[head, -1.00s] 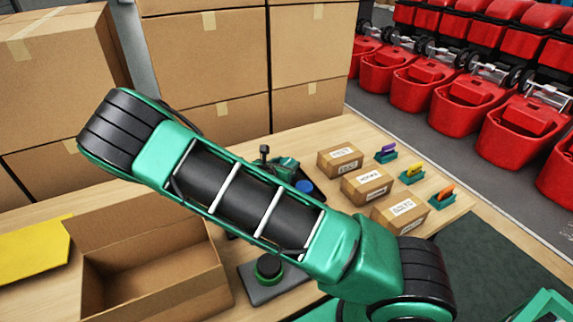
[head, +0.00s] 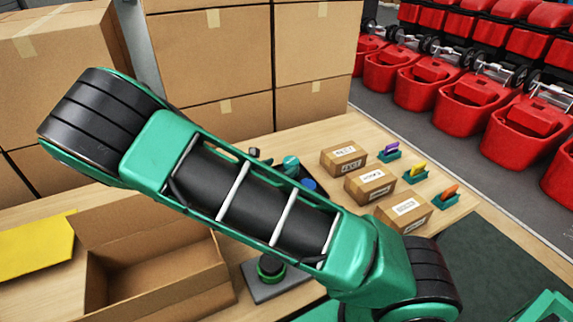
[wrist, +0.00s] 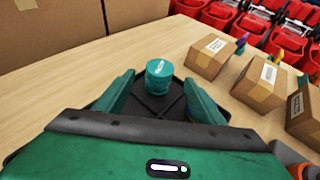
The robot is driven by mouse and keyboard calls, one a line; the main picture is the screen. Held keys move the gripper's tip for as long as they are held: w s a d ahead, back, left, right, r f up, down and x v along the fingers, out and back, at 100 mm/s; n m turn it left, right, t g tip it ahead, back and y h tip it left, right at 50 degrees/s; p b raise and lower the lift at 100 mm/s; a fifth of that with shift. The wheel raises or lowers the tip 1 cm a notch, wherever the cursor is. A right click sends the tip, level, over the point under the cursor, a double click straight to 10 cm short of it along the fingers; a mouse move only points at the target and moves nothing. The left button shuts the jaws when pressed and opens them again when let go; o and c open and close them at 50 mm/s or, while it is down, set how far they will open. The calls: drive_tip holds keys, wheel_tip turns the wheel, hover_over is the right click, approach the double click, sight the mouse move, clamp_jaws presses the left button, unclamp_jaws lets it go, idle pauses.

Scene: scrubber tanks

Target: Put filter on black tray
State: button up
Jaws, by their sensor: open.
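A teal cylinder with a white label, likely the filter (wrist: 159,77), stands upright on the black tray (wrist: 150,106) in the wrist view. My gripper (wrist: 160,84) is open, with one teal finger on each side of the cylinder's near part. Gaps show between the fingers and the cylinder. In the head view, a teal piece (head: 291,164) shows behind my arm, on the dark tray (head: 312,197). A blue round piece (head: 308,184) lies beside it. My arm hides most of the tray and my gripper there.
Several labelled cartons (head: 369,187) stand right of the tray, with small coloured-handled items (head: 414,173) beyond. An open cardboard box (head: 150,262) is at the left front. A dark pad with a green-black round piece (head: 271,268) lies nearby. Stacked boxes (head: 215,50) wall the back.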

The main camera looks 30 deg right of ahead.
drive_tip(key=v, duration=0.4)
drive_tip(key=s+d+r+m+g+y, duration=0.2)
drive_tip(key=s+d+m+g+y, duration=0.2)
drive_tip(key=s+d+m+g, duration=0.65)
drive_tip(key=s+r+m+y, duration=0.2)
drive_tip(key=s+r+m, duration=0.2)
drive_tip(key=s+m, duration=0.3)
drive_tip(key=s+r+m+t+y, duration=0.1)
drive_tip(key=s+r+m+y, duration=0.1)
drive_tip(key=s+r+m, duration=0.3)
drive_tip(key=s+r+m+t+y, duration=0.1)
drive_tip(key=s+r+m+y, duration=0.2)
drive_tip(key=s+m, duration=0.6)
drive_tip(key=shift+s+d+r, duration=0.25)
drive_tip(key=shift+s+r, duration=0.5)
drive_tip(key=shift+s, duration=0.35)
drive_tip(key=shift+t, duration=0.25)
